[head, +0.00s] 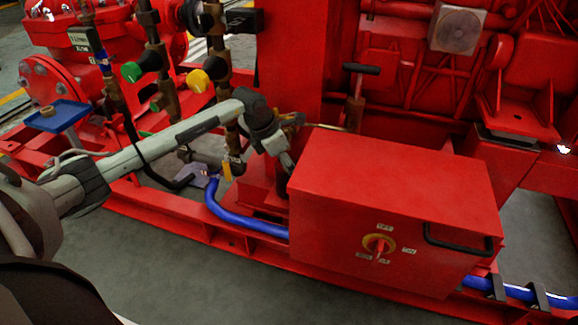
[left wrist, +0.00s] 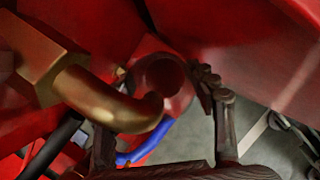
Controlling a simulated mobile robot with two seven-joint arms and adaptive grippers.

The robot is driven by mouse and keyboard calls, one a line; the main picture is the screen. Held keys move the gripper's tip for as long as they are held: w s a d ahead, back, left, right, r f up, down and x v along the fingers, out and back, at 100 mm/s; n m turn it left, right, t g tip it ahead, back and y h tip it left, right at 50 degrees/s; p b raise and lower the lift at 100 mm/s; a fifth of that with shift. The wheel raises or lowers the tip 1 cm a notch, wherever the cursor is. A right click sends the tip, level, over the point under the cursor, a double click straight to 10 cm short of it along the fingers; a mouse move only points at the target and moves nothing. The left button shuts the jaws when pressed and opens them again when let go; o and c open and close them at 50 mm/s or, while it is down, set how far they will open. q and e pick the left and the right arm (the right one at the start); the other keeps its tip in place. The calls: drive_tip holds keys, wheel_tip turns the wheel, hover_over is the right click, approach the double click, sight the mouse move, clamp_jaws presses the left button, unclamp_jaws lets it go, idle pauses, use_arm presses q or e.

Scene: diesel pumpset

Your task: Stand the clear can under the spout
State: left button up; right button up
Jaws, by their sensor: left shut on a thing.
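The clear can (left wrist: 178,104) is a see-through round vessel, tinted red by what is behind it, in the left wrist view. My left gripper (left wrist: 161,80) is shut on it, with dark fingers on both sides. A bent brass spout (left wrist: 110,106) comes in from the left in that view; its end overlaps the can's near left side. I cannot tell whether they touch. In the head view my left gripper (head: 287,160) is beside the red box's upper left corner, and the can cannot be made out there. My right gripper is not in view.
A red box (head: 390,190) with a yellow and red switch (head: 378,244) stands right of the gripper. A blue hose (head: 222,210) runs low along the red frame. Valve pipes (head: 165,75) rise behind my forearm. A blue tray (head: 72,112) holds a brass ring.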

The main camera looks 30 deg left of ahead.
use_arm(q)
drive_tip(key=shift+f, duration=0.2)
drive_tip(key=o, duration=1.3)
drive_tip(key=shift+r, duration=0.15)
drive_tip(key=v, duration=1.1)
drive_tip(key=shift+s+a+r, duration=0.1)
drive_tip(key=shift+s+r, duration=0.15)
drive_tip(key=shift+r, duration=0.05)
